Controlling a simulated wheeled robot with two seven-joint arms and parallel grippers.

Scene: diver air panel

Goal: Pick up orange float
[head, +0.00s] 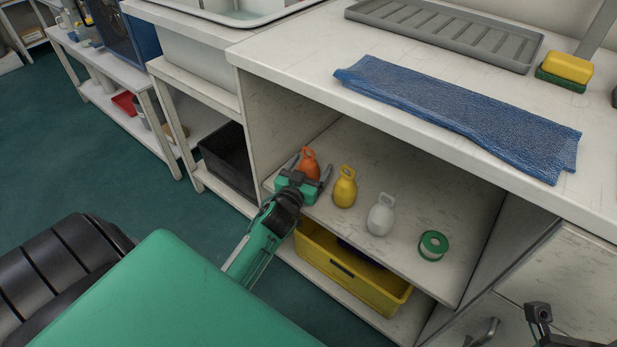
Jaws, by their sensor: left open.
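The orange float (309,161) has a ring on top and stands at the left end of the open shelf under the counter. My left gripper (308,164) is open at the float, with a finger on either side of it in the picture. The gripper body hides the float's lower part, and I cannot tell whether the fingers touch it. My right gripper (537,312) shows only in part at the lower right corner, and its jaw state is unclear.
A yellow float (344,190), a white float (380,217) and a green-rimmed roll (433,245) stand right of the orange float. A yellow bin (385,298) is below the shelf. The counter with a blue cloth (455,113) overhangs the shelf. A black crate (228,166) is at left.

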